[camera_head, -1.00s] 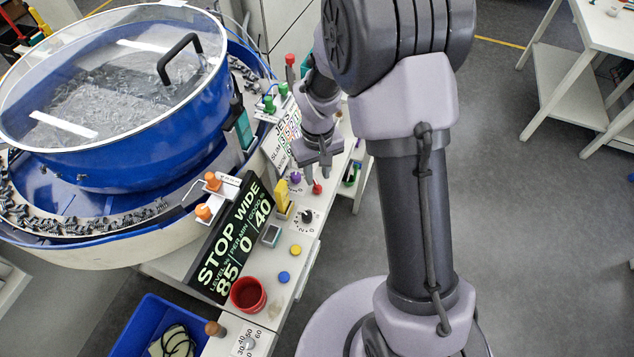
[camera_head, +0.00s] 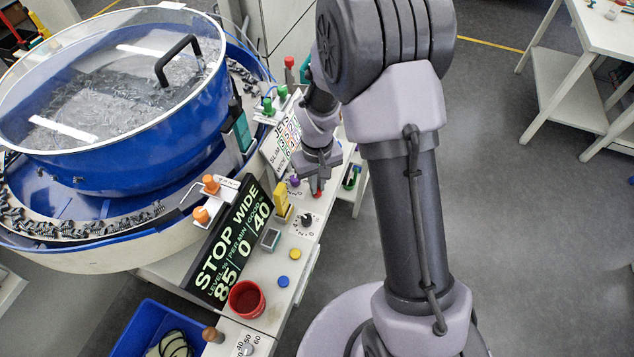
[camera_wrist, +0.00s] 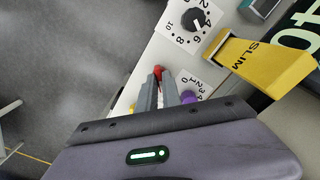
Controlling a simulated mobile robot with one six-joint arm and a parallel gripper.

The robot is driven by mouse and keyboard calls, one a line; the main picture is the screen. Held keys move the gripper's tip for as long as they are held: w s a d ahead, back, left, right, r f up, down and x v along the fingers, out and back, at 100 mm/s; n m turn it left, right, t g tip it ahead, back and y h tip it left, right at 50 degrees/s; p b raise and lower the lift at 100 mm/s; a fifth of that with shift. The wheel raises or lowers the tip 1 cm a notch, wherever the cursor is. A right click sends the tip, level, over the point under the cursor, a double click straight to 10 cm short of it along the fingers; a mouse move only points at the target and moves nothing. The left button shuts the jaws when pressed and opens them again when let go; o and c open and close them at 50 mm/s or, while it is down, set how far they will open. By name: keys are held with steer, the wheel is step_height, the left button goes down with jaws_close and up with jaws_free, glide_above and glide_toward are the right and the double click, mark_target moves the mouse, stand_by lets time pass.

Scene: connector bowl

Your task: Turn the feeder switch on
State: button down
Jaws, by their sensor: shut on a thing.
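My gripper (camera_head: 316,180) is over the far part of the narrow white control panel (camera_head: 268,318). In the wrist view my gripper (camera_wrist: 159,88) has its two grey fingers close together on a small red-topped control (camera_wrist: 158,71). The red control (camera_head: 317,193) also shows just below the fingers in the head view. Its lower part is hidden between the fingers, and I cannot read a feeder label on it. The display (camera_head: 232,240) reads STOP, WIDE, 85, 0 and 40.
A purple knob (camera_wrist: 189,98) sits close beside the fingers. A black dial (camera_wrist: 194,20) and a yellow SLIM piece (camera_wrist: 262,66) are nearby. The blue bowl feeder (camera_head: 150,150) stands left of the panel. A red cup (camera_head: 246,298) is at the near end. Open floor lies right.

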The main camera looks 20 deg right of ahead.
steer(key=m+b, duration=0.1)
steer(key=m, duration=0.4)
steer(key=shift+b, duration=0.4)
steer(key=m+b, duration=0.1)
steer(key=m, duration=0.3)
steer(key=shift+b, duration=0.3)
steer(key=m+b, duration=0.1)
steer(key=m, duration=0.4)
steer(key=shift+b, duration=0.4)
steer(key=shift+m+b, duration=0.65)
steer(key=shift+m, duration=1.25)
steer(key=c, duration=1.5)
jaws_free()
